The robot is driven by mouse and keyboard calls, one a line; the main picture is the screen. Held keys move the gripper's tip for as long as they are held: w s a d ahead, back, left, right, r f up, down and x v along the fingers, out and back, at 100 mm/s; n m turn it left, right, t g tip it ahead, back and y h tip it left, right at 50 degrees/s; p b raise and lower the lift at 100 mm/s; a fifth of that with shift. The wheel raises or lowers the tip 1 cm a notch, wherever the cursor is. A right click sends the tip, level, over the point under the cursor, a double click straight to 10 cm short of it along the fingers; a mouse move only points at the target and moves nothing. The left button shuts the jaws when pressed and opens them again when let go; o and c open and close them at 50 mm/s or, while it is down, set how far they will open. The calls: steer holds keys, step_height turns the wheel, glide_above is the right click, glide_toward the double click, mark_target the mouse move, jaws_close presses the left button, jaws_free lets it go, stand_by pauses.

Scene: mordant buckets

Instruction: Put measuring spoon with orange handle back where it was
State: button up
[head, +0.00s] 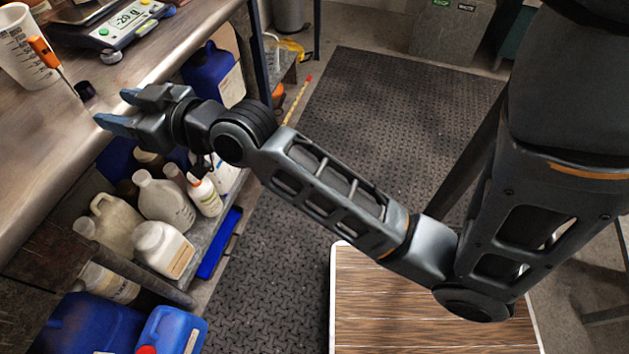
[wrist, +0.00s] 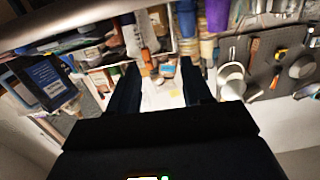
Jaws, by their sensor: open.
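The measuring spoon with the orange handle (head: 43,52) is at the left of the head view, on the wooden bench. Its handle overlaps the white measuring jug (head: 15,50), and a thin shaft slants down right toward a small dark round piece (head: 85,91). I cannot tell whether the spoon rests in the jug or against it. My gripper (head: 116,108) is open at the bench's front edge, to the right of and nearer than the spoon, and apart from it. In the wrist view its two fingers (wrist: 158,88) are spread with nothing held between them; I cannot make out the spoon there.
A digital scale (head: 125,20) stands at the back of the bench (head: 40,140). Bottles and a white jug (head: 165,200) crowd the shelf under my gripper. A blue canister (head: 215,75) stands behind my wrist.

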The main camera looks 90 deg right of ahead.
steer(key=s+a+f+n+g+y, duration=0.1)
steer(key=s+a+f, duration=0.35)
steer(key=s, duration=0.35)
steer(key=s+a+f+y, duration=0.1)
steer(key=s+a+f, duration=0.2)
steer(key=s+a, duration=0.4)
steer(key=s+a+r+n+y, duration=0.1)
steer(key=s+a, duration=0.1)
steer(key=s, duration=0.5)
steer(key=s+a+r+n+g+y, duration=0.1)
steer(key=s+a, duration=0.1)
steer(key=s, duration=0.6)
steer(key=shift+r+y, duration=0.3)
steer(key=shift+r, duration=0.05)
steer(key=shift+r, duration=0.2)
